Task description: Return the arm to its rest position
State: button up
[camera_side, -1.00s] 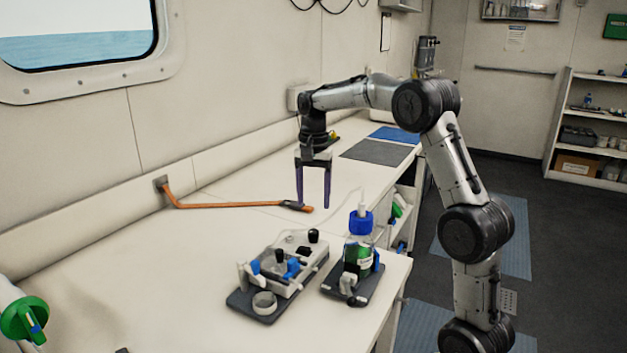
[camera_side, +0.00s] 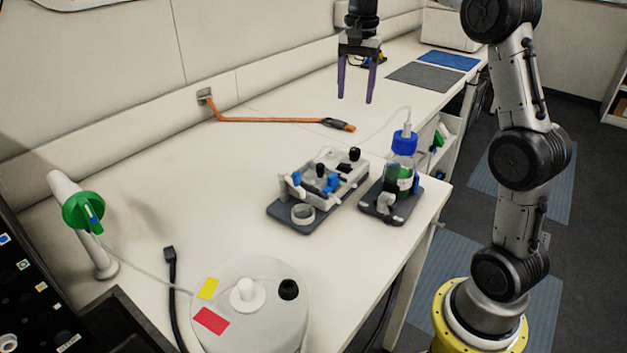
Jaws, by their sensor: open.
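My gripper (camera_side: 355,94) hangs above the back part of the white bench (camera_side: 150,238), its two purple fingers pointing down. The fingers are apart with nothing between them. It is clear of the orange-handled tool on the bench and of the devices nearer the front. The upper part of my arm is cut off by the top edge of the view.
A grey device with blue clips (camera_side: 345,185) and a blue-capped bottle (camera_side: 402,165) stand near the bench's right edge. An orange bar (camera_side: 270,120) reaches from the wall. A white canister (camera_side: 262,320) is in front. Grey (camera_side: 415,77) and blue (camera_side: 448,62) mats lie behind.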

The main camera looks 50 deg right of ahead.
jog(key=s+a+r+n+t, duration=0.35)
jog(key=s+a+r, duration=0.35)
jog(key=s+a, duration=0.5)
jog(key=s+a+f+n+t, duration=0.1)
jog(key=s+a+f+n, duration=0.5)
jog(key=s+f+n, duration=0.5)
jog(key=shift+s+f+t, duration=0.35)
jog(key=shift+s+f, duration=0.2)
jog(key=shift+f, duration=0.1)
